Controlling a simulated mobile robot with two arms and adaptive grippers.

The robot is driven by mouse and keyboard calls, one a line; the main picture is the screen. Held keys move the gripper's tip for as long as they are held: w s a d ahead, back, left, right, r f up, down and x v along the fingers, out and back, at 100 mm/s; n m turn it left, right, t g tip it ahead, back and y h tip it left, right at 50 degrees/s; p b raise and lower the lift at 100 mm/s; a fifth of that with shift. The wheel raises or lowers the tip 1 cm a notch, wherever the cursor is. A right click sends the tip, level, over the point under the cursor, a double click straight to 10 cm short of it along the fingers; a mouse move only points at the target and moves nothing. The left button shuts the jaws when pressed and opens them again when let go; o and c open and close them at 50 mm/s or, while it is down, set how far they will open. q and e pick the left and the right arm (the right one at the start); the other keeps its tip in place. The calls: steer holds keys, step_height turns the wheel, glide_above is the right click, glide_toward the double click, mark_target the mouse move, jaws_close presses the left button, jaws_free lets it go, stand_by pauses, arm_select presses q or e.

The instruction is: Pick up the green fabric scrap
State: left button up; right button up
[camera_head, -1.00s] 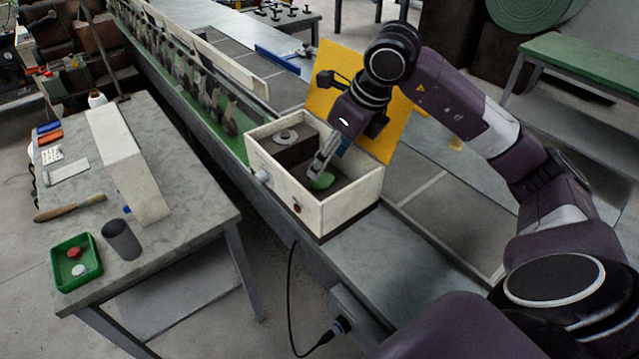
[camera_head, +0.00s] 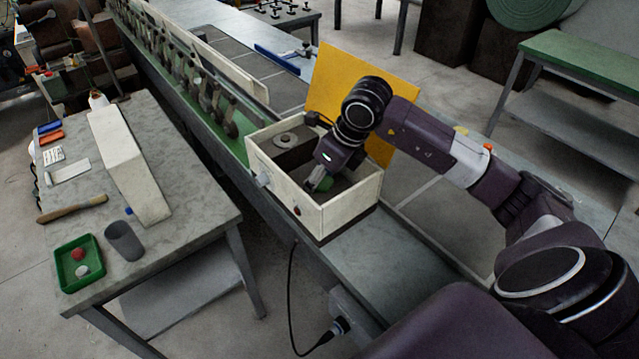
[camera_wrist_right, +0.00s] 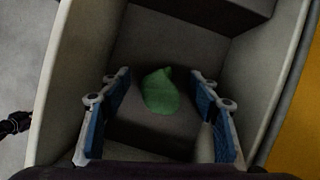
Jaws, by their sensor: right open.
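The green fabric scrap (camera_wrist_right: 160,92) lies inside the white open-topped box (camera_head: 338,214), on a dark grey surface in it. In the right wrist view it sits between the two blue-padded fingers of my right gripper (camera_wrist_right: 158,112), a little ahead of them and apart from both. My right gripper (camera_head: 312,184) is open and reaches down into the box. In the head view the scrap (camera_head: 326,184) is partly hidden by the gripper. My left gripper does not show.
The box walls stand close on both sides of my right gripper. A dark block (camera_head: 293,152) fills the box's far part. A yellow panel (camera_head: 375,75) stands behind the box.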

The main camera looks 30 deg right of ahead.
steer(key=shift+c, duration=0.2)
steer(key=c, duration=0.9)
steer(key=shift+r, duration=0.2)
